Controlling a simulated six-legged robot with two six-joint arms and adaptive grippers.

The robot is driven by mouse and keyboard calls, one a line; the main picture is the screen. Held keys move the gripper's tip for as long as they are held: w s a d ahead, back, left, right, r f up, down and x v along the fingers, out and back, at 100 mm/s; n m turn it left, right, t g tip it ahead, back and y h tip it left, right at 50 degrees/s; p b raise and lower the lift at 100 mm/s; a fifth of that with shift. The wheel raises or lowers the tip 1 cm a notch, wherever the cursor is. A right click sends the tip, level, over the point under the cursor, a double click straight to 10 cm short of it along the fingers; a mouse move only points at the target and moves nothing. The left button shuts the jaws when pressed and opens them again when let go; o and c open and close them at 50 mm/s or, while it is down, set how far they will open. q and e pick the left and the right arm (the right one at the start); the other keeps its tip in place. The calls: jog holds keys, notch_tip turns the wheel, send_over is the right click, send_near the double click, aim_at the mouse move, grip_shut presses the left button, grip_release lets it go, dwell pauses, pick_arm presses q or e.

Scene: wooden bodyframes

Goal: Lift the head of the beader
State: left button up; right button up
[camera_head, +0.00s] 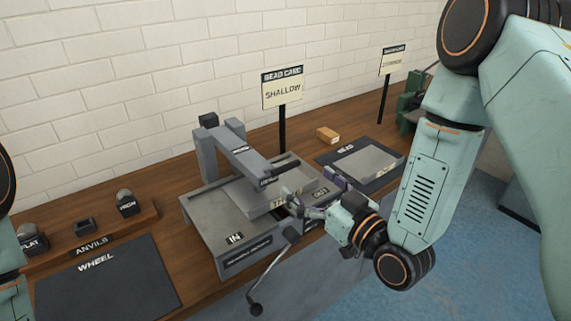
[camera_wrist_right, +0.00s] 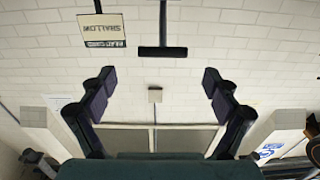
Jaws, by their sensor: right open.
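The beader (camera_head: 225,225) is a grey machine on the wooden bench, in the middle of the head view. Its head (camera_head: 236,148) is a grey arm that slopes down from a rear post towards the front right. A dark bar handle (camera_head: 286,167) sticks out at its low end. My right gripper (camera_head: 309,194) is open and empty, just in front of and below that handle, apart from it as far as I can tell. Its open fingers also show in the right wrist view (camera_wrist_right: 156,92), with nothing between the tips. My left gripper is out of view.
A crank lever (camera_head: 272,273) hangs at the beader's front. A "SHALLOW" sign (camera_head: 283,92) stands behind it. A dark mat with a grey sheet (camera_head: 366,162) and a small wooden block (camera_head: 327,134) lie to the right. Anvils (camera_head: 126,203) and a "WHEEL" mat (camera_head: 105,285) are at left.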

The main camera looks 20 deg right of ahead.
aim_at(288, 169)
jog(key=x, duration=0.7)
jog(key=shift+s+a+f, duration=0.1)
jog(key=shift+a+f, duration=0.05)
jog(key=shift+a, duration=0.05)
jog(key=shift+w, duration=0.3)
jog(key=shift+a, duration=0.1)
jog(key=shift+w, duration=0.15)
